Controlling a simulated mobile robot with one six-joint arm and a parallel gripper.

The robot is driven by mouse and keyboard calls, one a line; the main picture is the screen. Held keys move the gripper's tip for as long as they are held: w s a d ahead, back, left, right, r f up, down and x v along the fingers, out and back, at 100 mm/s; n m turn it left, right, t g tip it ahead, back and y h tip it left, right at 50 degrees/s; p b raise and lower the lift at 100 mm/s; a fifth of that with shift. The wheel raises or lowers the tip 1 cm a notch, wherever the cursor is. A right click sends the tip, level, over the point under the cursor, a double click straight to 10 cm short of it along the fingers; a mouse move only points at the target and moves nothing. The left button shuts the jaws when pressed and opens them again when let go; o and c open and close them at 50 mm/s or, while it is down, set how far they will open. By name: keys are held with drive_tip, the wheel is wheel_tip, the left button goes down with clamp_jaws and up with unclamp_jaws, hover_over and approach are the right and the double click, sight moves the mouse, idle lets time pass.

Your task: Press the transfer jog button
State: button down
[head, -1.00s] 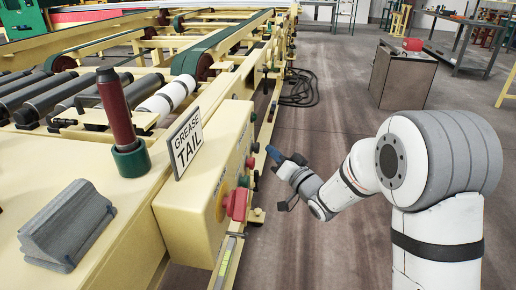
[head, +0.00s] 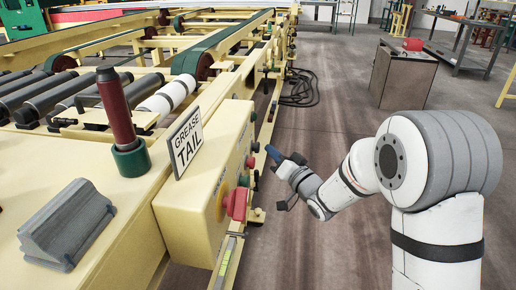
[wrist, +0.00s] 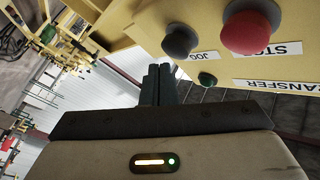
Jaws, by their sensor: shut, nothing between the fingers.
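The control box (head: 203,172) with the "GREASE TAIL" sign stands on the near side of the cream machine frame. In the wrist view, its panel shows a black button (wrist: 181,41) beside a "JOG" label (wrist: 208,56). A larger red button (wrist: 251,27) sits to its right by a "STOP" label. A "TRANSFER" label (wrist: 278,87) is below them in the picture. My gripper (head: 270,151) is shut and empty, just right of the box. In the wrist view its closed fingertips (wrist: 160,69) are just below and left of the black button, with no contact visible.
A small green button (wrist: 207,80) sits near the "JOG" label. A red mushroom button (head: 237,204) sticks out from the near end of the box. The machine frame's edge runs along the left. Open floor (head: 325,110) lies behind my arm, with a cabinet (head: 402,78) farther back.

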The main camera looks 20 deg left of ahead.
drive_tip(key=shift+a, duration=0.35)
drive_tip(key=shift+s+a+b, duration=0.2)
drive_tip(key=shift+a+b, duration=0.1)
drive_tip(key=shift+a, duration=0.15)
idle(0.6)
drive_tip(key=shift+d, duration=0.1)
drive_tip(key=shift+w+d, duration=0.25)
drive_tip(key=shift+d, duration=0.6)
drive_tip(key=d, duration=0.3)
drive_tip(key=w+d, duration=0.1)
drive_tip(key=d, duration=0.1)
drive_tip(key=shift+w+d+b, duration=0.2)
drive_tip(key=shift+d+b, duration=0.15)
drive_tip(key=shift+d, duration=0.05)
idle(0.4)
